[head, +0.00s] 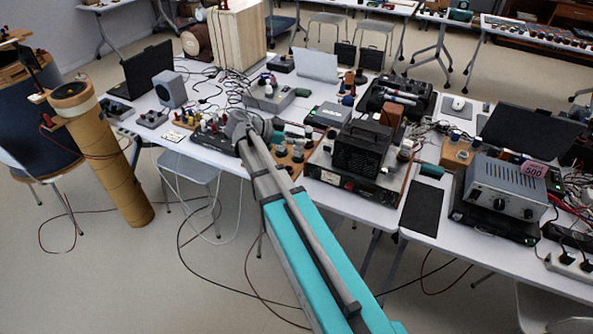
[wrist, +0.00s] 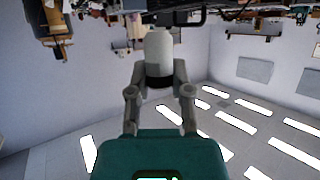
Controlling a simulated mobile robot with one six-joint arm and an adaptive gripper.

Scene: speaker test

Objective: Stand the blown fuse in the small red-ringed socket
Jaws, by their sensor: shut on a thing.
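A pale grey-white cylinder with a dark lower band, seemingly the blown fuse (wrist: 158,50), is between the fingers of my gripper (wrist: 160,78) in the wrist view. The gripper is shut on its dark end, and the pale end points away from the palm. In the head view my arm reaches over the table's front edge, toward a cluster of small parts. The gripper and the fuse cannot be made out clearly there, being small and behind the arm. I cannot pick out the red-ringed socket in either view.
The long white table (head: 212,155) is crowded. A dark box with knobs (head: 206,138) and a wooden block with parts (head: 290,155) flank the arm's end. A black cased instrument (head: 361,150) stands to the right. A tall brown tube (head: 105,160) stands at left.

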